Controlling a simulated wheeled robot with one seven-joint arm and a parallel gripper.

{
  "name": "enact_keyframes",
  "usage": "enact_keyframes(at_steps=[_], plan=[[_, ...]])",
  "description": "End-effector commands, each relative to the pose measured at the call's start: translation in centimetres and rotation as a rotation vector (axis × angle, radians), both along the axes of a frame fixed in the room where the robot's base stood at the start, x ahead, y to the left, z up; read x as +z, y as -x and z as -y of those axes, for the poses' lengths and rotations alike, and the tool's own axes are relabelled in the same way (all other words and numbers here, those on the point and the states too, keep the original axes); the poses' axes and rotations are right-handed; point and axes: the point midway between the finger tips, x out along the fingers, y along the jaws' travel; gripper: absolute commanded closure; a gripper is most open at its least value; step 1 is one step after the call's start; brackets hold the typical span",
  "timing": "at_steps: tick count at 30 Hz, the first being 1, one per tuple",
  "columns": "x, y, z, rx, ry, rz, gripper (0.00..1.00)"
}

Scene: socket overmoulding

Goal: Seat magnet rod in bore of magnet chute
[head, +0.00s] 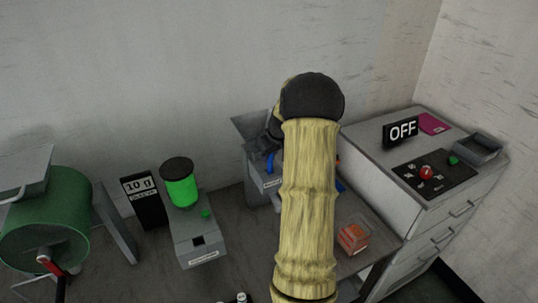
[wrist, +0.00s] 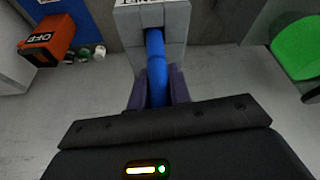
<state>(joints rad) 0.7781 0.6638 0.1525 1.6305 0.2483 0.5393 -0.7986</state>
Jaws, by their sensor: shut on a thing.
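In the wrist view, a blue magnet rod (wrist: 155,62) lies between the two purple fingers of my gripper (wrist: 157,92), which is shut on it. The rod's far end reaches into the open channel of a grey block, which looks like the magnet chute (wrist: 178,22). A cut-off label shows at the top edge of the block. I cannot tell how deep the rod sits or whether it touches the walls. In the head view, a grey labelled housing, likely the chute (head: 258,190), is partly behind my arm.
In the head view, a green-filled dispenser (head: 181,188) stands left of my arm, beside a "10 g" sign (head: 143,198).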

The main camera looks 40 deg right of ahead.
Motion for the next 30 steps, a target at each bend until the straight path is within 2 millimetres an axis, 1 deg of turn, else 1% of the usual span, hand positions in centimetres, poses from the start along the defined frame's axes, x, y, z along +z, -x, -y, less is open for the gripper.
enact_keyframes(at_steps=[2, 3, 5, 6, 14, 19, 23, 24, 26, 30], plan=[[0.0, 0.0, 0.0, 0.0, 0.0, 0.001, 1.0], [0.0, 0.0, 0.0, 0.0, 0.0, 0.0, 0.78], [0.0, 0.0, 0.0, 0.0, 0.0, 0.0, 0.67], [0.0, 0.0, 0.0, 0.0, 0.0, 0.0, 0.59], [0.0, 0.0, 0.0, 0.0, 0.0, 0.0, 0.58], [0.6, 0.0, 0.0, 0.0, 0.0, 0.0, 0.58], [1.8, 0.0, 0.0, 0.0, 0.001, 0.0, 0.58], [2.0, 0.3, 0.1, -0.001, 0.003, 0.004, 0.58], [2.9, 0.7, 0.1, -0.001, 0.003, 0.004, 0.58], [5.4, 1.8, 0.0, -0.002, 0.004, 0.004, 0.58]])
